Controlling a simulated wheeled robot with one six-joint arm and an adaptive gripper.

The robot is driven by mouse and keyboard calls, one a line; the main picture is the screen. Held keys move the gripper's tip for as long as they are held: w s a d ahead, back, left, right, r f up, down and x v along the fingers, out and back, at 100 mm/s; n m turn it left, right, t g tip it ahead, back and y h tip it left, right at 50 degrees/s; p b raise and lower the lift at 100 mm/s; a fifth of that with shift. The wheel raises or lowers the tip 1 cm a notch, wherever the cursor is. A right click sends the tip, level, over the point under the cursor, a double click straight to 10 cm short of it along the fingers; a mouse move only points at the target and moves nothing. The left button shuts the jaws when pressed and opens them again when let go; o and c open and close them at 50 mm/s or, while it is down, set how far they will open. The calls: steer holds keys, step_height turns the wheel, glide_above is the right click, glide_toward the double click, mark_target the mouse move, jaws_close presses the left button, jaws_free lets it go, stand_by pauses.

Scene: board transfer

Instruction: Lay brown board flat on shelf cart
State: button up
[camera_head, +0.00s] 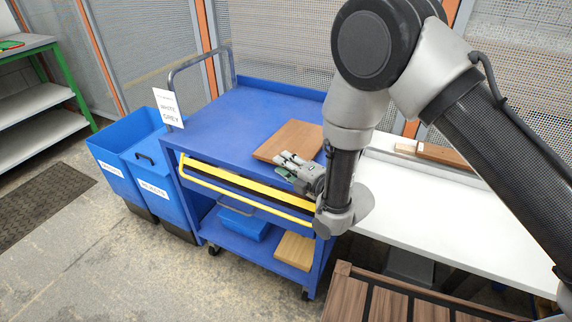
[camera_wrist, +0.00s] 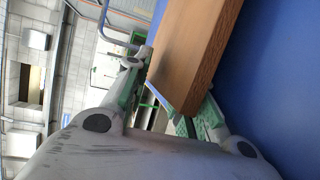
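The brown board (camera_head: 288,141) lies on the blue top deck (camera_head: 225,119) of the shelf cart, near its right front corner. It looks flat there. My gripper (camera_head: 287,165) is at the board's front edge, over the front of the cart. In the wrist view the board (camera_wrist: 205,50) reaches close to my fingers, with the blue deck (camera_wrist: 280,80) beside it. My fingers (camera_wrist: 160,82) stand apart, with a gap showing between them. The board partly overlaps one finger, so any contact at its tip is hidden.
A yellow-edged drawer (camera_head: 245,188) sits under the deck. A sign (camera_head: 168,107) stands at the cart's left. Blue bins (camera_head: 150,165) are left of the cart. A white table (camera_head: 430,205) adjoins on the right, with another brown piece (camera_head: 443,155). The deck's left part is clear.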

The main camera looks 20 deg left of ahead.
steer(key=shift+d+f, duration=0.1)
steer(key=shift+f, duration=0.1)
steer(key=shift+r+g+h, duration=0.3)
steer(key=shift+g+h, duration=0.2)
steer(key=shift+h, duration=0.5)
steer(key=g+h, duration=0.1)
steer(key=h, duration=0.1)
steer(key=r+g+h, duration=0.1)
steer(key=h, duration=0.2)
steer(key=shift+s+d, duration=0.15)
steer(key=shift+d, duration=0.05)
steer(key=shift+s+d+g+h, duration=0.15)
steer(key=shift+d+g+h, duration=0.05)
steer(key=shift+g+h, duration=0.7)
steer(key=shift+d+f+h, duration=0.1)
steer(key=shift+h, duration=0.2)
steer(key=shift+d, duration=0.1)
steer(key=shift+s+d+r, duration=0.3)
steer(key=shift+s+d, duration=0.05)
steer(key=shift+d, duration=0.25)
steer(key=shift+s+d+r, duration=0.3)
steer(key=shift+s+d, duration=0.05)
steer(key=shift+d, duration=0.25)
